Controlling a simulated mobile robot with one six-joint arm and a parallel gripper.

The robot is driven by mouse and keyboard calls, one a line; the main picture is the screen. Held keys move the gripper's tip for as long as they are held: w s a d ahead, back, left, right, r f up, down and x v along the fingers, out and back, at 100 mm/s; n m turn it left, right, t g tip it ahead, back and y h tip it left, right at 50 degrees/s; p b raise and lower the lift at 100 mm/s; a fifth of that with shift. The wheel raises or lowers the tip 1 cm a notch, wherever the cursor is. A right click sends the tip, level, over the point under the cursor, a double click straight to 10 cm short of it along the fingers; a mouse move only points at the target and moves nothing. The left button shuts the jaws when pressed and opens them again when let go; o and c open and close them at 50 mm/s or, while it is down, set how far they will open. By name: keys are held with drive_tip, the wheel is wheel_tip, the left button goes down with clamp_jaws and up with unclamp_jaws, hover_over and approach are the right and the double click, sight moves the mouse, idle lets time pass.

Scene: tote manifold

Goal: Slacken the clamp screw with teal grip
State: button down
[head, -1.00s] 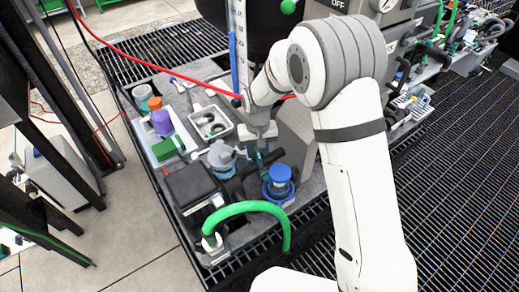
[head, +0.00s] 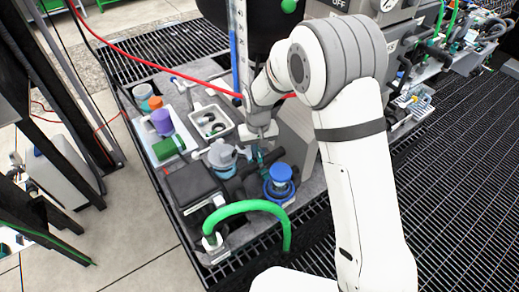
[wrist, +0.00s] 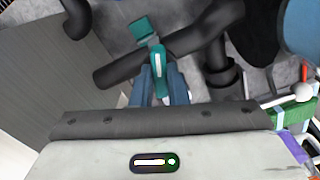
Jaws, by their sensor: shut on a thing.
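The clamp screw's teal grip (wrist: 158,66) shows in the wrist view between the two blue-grey fingers of my gripper (wrist: 161,90). The fingers are shut on it. A second teal piece (wrist: 142,28) sits just beyond the grip, beside a dark pipe (wrist: 122,72). In the head view my gripper (head: 262,150) points down among the parts on the grey mat. The teal grip is small there and partly hidden by the gripper. The lower end of the screw is hidden by the fingers in the wrist view.
A blue-capped jar (head: 280,174) stands close to the right of my gripper. A grey-blue lidded vessel (head: 221,157) is close on its left. A green hose (head: 245,206) arches in front. A white bin (head: 211,121) and a dark box (head: 190,185) stand further left.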

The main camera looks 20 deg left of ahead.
sight(258, 152)
drive_tip(key=n+b, duration=0.1)
drive_tip(key=n, duration=0.3)
idle(0.3)
drive_tip(key=c, duration=1.4)
unclamp_jaws()
drive_tip(key=shift+c, duration=0.2)
wheel_tip(258, 152, up, 8)
drive_tip(key=shift+f, duration=0.1)
